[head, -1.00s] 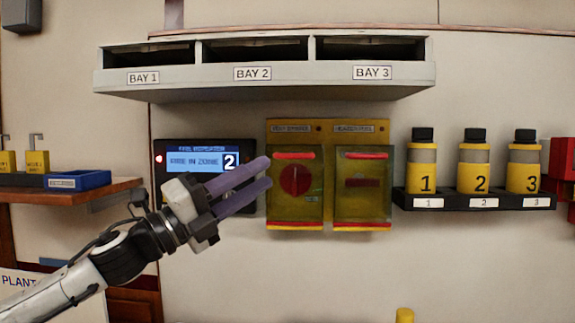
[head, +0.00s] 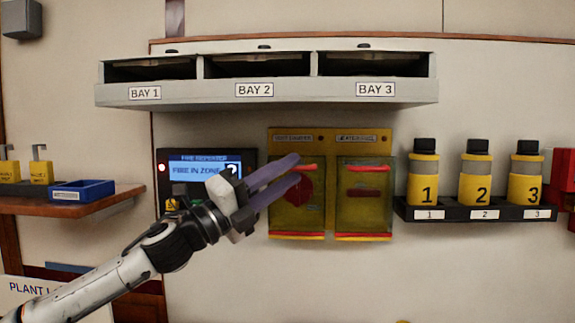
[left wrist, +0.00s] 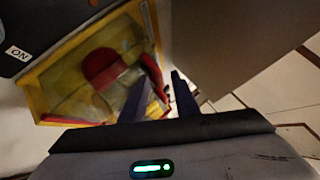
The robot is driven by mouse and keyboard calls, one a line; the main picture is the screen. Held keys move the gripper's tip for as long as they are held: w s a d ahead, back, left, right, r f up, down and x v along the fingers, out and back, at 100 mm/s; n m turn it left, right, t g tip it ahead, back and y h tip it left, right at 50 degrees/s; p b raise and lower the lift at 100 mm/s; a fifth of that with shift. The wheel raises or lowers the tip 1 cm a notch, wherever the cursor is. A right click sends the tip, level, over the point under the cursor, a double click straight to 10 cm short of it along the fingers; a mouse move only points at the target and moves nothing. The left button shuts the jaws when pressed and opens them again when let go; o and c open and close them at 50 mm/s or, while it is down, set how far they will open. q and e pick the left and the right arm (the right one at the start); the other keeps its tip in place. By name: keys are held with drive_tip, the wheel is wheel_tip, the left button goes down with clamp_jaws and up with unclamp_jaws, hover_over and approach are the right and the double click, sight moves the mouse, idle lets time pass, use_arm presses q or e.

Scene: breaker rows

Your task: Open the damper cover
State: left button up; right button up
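The damper cover (head: 297,220) is the left of two clear yellowish covers on a yellow wall panel. It appears shut, with a red round knob behind it and red strips at top and bottom. My left gripper (head: 297,168) is open and empty, its two purple fingers at the cover's top red strip. In the left wrist view, the fingers (left wrist: 160,97) stand apart near the red strip (left wrist: 154,76) of the cover (left wrist: 72,103). I cannot tell whether they touch it. My right gripper is not in view.
A second cover (head: 364,213) sits close on the right. A fire display (head: 205,170) is behind my left arm. The bay shelf (head: 265,95) juts out above. A rack (head: 475,213) of numbered bottles stands to the right. The wall below the panel is clear.

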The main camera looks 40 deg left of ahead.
use_arm(q)
drive_tip(key=shift+w+d, duration=0.1)
drive_tip(key=shift+w, duration=0.1)
clamp_jaws()
idle(0.3)
